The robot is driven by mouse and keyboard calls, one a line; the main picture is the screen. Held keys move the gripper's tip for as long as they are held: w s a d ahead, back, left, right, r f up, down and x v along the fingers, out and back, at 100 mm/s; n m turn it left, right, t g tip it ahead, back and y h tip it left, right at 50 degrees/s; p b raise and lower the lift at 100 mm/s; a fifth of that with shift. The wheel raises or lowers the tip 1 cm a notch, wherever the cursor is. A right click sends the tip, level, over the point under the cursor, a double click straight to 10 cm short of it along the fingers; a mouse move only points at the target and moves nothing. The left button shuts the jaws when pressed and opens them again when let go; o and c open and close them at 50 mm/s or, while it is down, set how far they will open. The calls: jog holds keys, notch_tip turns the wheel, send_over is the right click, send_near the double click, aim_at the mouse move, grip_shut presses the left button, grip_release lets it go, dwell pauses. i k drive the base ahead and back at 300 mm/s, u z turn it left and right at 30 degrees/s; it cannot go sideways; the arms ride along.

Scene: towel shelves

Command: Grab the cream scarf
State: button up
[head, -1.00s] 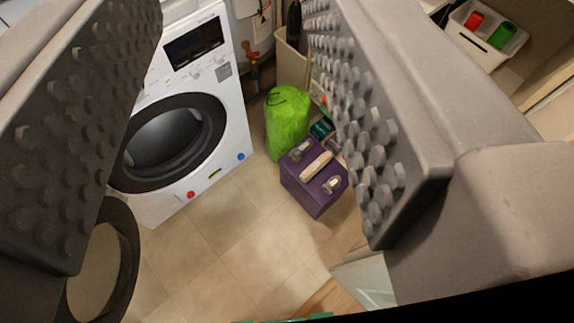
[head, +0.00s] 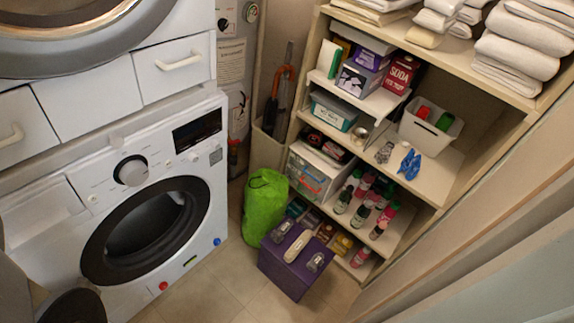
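I cannot single out a cream scarf for certain. A small cream folded cloth (head: 424,37) lies on the top shelf at the front edge, among white and off-white rolled and folded cloths. A tall stack of off-white cloths (head: 515,50) stands to its right, and another stack is cut off by the top edge. The two fingers of my gripper do not show in the head view now. A grey piece at the lower left edge is too cut off to identify.
The shelf unit (head: 458,168) holds boxes, bottles and a white bin (head: 430,128). A washing machine (head: 150,210) stands at the left. A green bag (head: 264,206) and a purple box (head: 294,262) stand on the floor. A pale panel borders the right.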

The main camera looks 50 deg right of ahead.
aim_at(292, 253)
jog(key=u, duration=0.05)
jog(key=i, duration=1.4)
jog(key=z, duration=2.8)
